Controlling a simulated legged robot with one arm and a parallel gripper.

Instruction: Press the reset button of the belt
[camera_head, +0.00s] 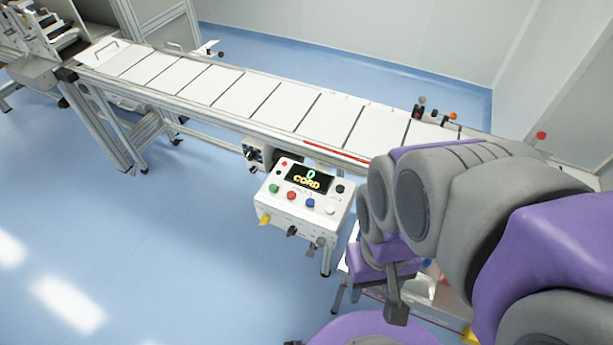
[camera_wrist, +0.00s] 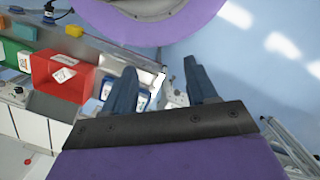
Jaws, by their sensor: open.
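A white control box (camera_head: 303,205) hangs on the near side of the conveyor belt (camera_head: 240,97) in the head view. Its top panel has a dark display (camera_head: 309,179) with lit characters. Below the display sit a green button (camera_head: 273,188), a red button (camera_head: 291,195), a blue button (camera_head: 310,202) and a white button (camera_head: 330,210). The labels are too small to read, so I cannot tell which is the reset. My gripper (camera_head: 397,303) hangs right of and below the box, apart from it. In the wrist view my gripper (camera_wrist: 160,88) has its two fingers spread, with nothing held.
A yellow knob (camera_head: 264,219) and dark knobs stick out of the box's front. Metal legs stand under the belt. Blue floor (camera_head: 150,235) left of the box is clear. The wrist view shows a red bin (camera_wrist: 50,68) and a green bin (camera_wrist: 14,55) on a bench.

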